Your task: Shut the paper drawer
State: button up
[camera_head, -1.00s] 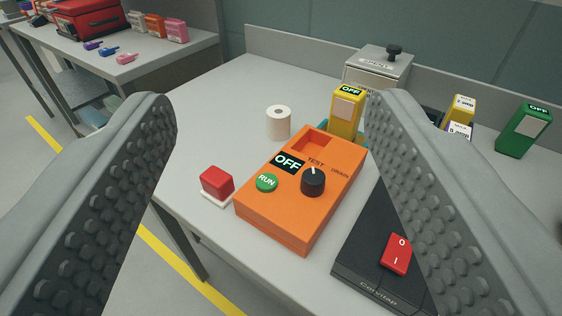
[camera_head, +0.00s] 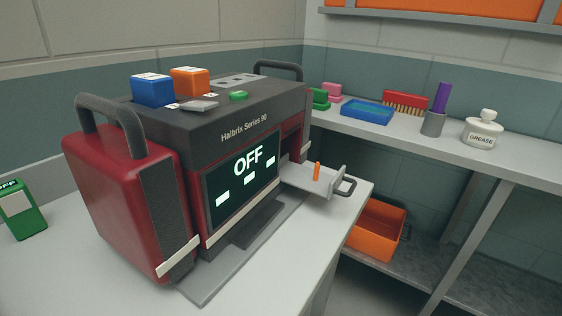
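A grey drawer (camera_head: 306,179) sticks out of the right part of the front of the Halbrix Series 80 machine (camera_head: 228,129); I take it to be the paper drawer. Its pale front panel carries a dark loop handle (camera_head: 348,187) facing right. A small orange upright piece (camera_head: 317,171) shows at the drawer, in it or against its panel; I cannot tell which. The machine's screen (camera_head: 245,178) reads OFF. My gripper is not in view, so its distance from the drawer does not show.
A red side door or case (camera_head: 118,205) with a dark handle stands at the machine's left front. Blue (camera_head: 152,89) and orange (camera_head: 189,80) blocks sit on top. An orange bin (camera_head: 375,231) is on the lower shelf below the drawer's right side. A green block (camera_head: 20,209) stands far left.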

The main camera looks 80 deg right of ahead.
aim_at(314, 181)
jog(key=z, duration=0.45)
jog(key=l+z, duration=0.1)
jog(key=z, duration=0.8)
jog(key=i+z, duration=0.1)
jog(key=z, duration=0.8)
jog(key=k+j+z, duration=0.15)
jog(key=k, duration=0.3)
jog(key=k+z, duration=0.15)
jog(key=k, duration=0.35)
